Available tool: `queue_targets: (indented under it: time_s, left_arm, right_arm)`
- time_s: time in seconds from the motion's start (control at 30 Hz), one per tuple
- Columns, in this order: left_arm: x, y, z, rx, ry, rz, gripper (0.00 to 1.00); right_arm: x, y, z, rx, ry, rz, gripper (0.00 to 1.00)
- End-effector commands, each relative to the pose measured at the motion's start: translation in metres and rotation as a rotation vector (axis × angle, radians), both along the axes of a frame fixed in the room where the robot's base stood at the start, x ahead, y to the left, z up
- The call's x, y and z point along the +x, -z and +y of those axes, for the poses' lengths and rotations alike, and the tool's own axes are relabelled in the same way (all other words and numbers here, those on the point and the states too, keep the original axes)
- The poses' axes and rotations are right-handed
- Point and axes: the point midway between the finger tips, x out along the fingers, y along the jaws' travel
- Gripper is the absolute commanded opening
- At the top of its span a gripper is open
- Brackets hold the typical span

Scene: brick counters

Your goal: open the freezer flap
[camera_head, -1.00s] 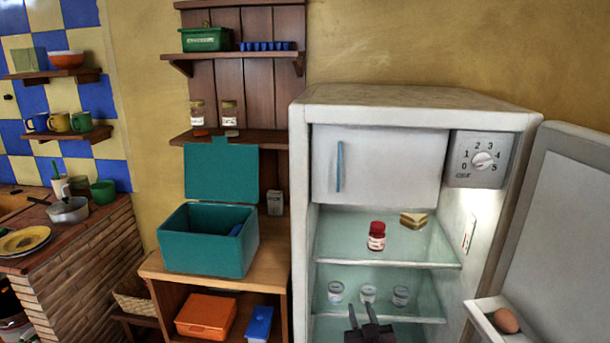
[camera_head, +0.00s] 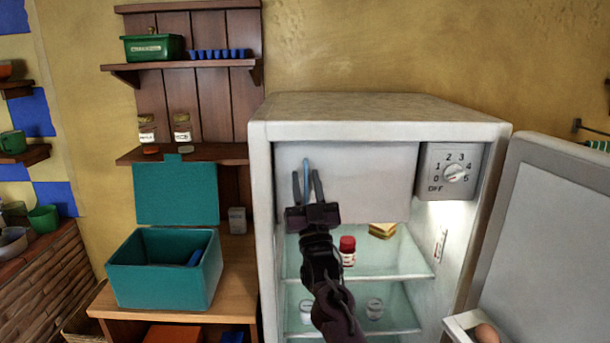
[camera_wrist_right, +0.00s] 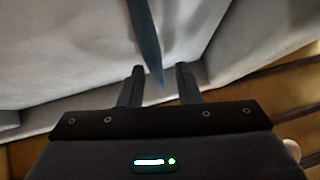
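The freezer flap (camera_head: 375,180) is a pale grey panel at the top inside the open fridge, and it is closed. Its blue vertical handle (camera_head: 306,170) is near the flap's left side. My right gripper (camera_head: 308,188) is raised in front of the flap, its two fingers apart on either side of the handle as seen from the head. In the right wrist view the handle (camera_wrist_right: 146,45) comes down between the open fingers (camera_wrist_right: 160,85); I cannot tell whether they touch it. My left gripper is not in view.
The fridge door (camera_head: 550,230) stands open at the right. A red-capped jar (camera_head: 347,251) and a sandwich (camera_head: 382,230) are on the shelf below the flap. A dial (camera_head: 454,172) is right of the flap. A teal box (camera_head: 165,272) stands open at the left.

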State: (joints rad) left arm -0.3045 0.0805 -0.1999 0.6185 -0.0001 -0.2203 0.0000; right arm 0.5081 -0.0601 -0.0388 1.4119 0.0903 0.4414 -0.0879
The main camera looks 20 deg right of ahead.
Motion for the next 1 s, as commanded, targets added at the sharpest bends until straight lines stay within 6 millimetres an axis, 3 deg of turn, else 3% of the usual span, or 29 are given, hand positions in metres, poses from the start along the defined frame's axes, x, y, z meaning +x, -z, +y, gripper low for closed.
queue_targets:
  time_s: [0.37,0.6,1.0]
  left_arm:
    - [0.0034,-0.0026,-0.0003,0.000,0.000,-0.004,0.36]
    - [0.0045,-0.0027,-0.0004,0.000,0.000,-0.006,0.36]
    - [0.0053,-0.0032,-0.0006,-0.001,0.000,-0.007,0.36]
  right_arm:
    - [0.0051,-0.0042,-0.0003,0.000,0.000,0.001,0.29]
    - [0.0050,-0.0042,-0.0002,0.000,0.000,0.001,0.00]
    - [0.0025,-0.0043,-0.0002,-0.001,-0.008,0.001,0.00]
